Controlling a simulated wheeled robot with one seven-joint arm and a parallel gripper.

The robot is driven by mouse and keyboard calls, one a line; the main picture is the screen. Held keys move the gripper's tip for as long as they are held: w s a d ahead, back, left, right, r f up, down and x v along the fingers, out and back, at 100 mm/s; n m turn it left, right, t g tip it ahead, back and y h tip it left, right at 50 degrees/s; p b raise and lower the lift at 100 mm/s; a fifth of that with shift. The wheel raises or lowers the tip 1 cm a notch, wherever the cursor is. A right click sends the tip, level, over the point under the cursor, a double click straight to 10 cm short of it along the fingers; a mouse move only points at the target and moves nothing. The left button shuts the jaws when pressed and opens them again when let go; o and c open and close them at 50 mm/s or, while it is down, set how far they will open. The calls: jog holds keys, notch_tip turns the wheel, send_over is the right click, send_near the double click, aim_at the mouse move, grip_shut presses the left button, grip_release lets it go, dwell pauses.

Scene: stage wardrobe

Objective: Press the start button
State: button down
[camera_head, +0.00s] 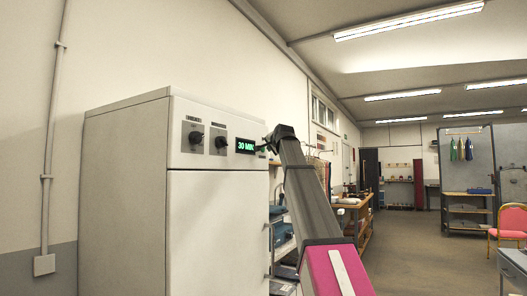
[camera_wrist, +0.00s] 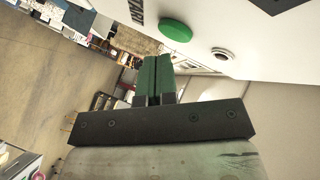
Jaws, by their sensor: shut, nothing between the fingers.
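The start button is a round green button (camera_wrist: 175,31) on the white machine panel (camera_wrist: 250,50), at the top of the wrist view. In the head view my gripper (camera_head: 264,147) is at the right edge of the white machine's front (camera_head: 215,230). The button cannot be made out there.
A round, pale-rimmed fitting with a dark centre (camera_wrist: 221,53) sits beside the green button. The machine front has two black knobs (camera_head: 196,138) and a green display (camera_head: 245,146) reading 30 MIN. A workbench (camera_head: 350,208) stands behind my arm. Open floor (camera_head: 420,255) lies to the right.

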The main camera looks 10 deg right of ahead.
jog(key=shift+w+a, duration=0.1)
jog(key=shift+a, duration=0.05)
jog(key=shift+w+a, duration=0.15)
jog(key=shift+a, duration=0.05)
jog(key=shift+w+a, duration=0.2)
jog(key=shift+a, duration=0.1)
dwell(0.8)
jog(key=shift+s+d, duration=0.45)
jog(key=shift+d, duration=0.2)
jog(key=shift+s+d, duration=0.1)
jog(key=s+d, duration=0.1)
jog(key=d, duration=0.1)
jog(key=s+d, duration=0.1)
jog(key=shift+s+d, duration=0.4)
dwell(0.4)
dwell(0.6)
